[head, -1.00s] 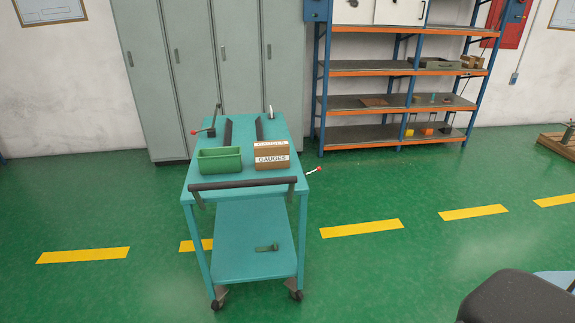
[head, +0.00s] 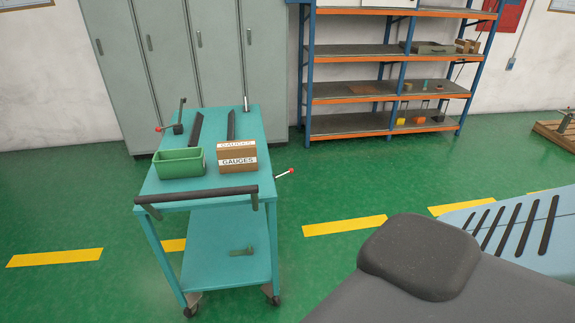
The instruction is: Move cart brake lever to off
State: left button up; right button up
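The teal cart (head: 213,235) stands left of the middle in the head view. A short lever with a red tip (head: 285,173) sticks out from the right side of its top, tilted up to the right. Another red-tipped lever (head: 166,128) is at the top's left back edge, by a dark upright post. The frames do not show which one is the brake lever, nor any on or off marking. Neither of my grippers is in view.
On the cart are a green bin (head: 179,163) and a brown box marked GAUGES (head: 237,158). A dark handle (head: 196,195) spans its front. Grey lockers (head: 175,60) and a shelf rack (head: 388,90) stand behind. Green floor is open right of the cart.

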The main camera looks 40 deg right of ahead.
aim_at(290, 171)
jog(key=l+u, duration=0.35)
jog(key=l, duration=3.75)
